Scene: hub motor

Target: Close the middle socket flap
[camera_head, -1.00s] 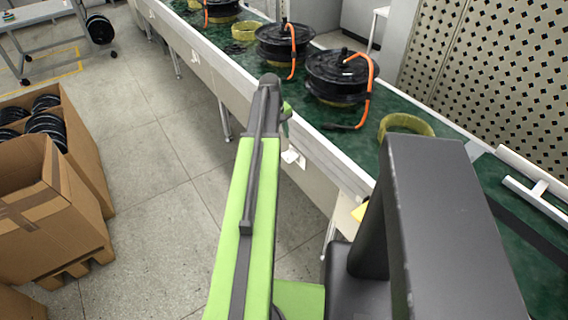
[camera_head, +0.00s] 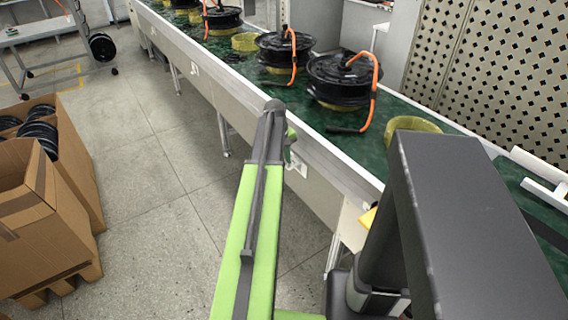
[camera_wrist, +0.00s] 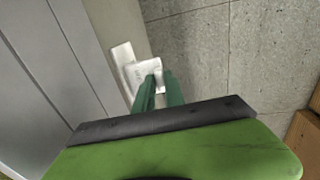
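A white socket with a raised flap (camera_wrist: 145,74) is on the side of the bench. In the wrist view the flap stands out from its white plate (camera_wrist: 122,56), right at my fingertips. My gripper (camera_wrist: 160,76) has two green fingers with a narrow gap at the tips; I cannot tell whether they touch the flap or are shut. In the head view the socket (camera_head: 297,165) shows just right of my gripper (camera_head: 291,140), which is partly hidden behind my arm. Another white socket (camera_head: 194,69) is farther along the bench side.
The long bench (camera_head: 330,158) with a green top carries black cable reels (camera_head: 342,82) with orange handles and a yellow ring (camera_head: 412,124). Cardboard boxes (camera_head: 45,205) stand at left. The grey floor (camera_head: 165,165) between is clear.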

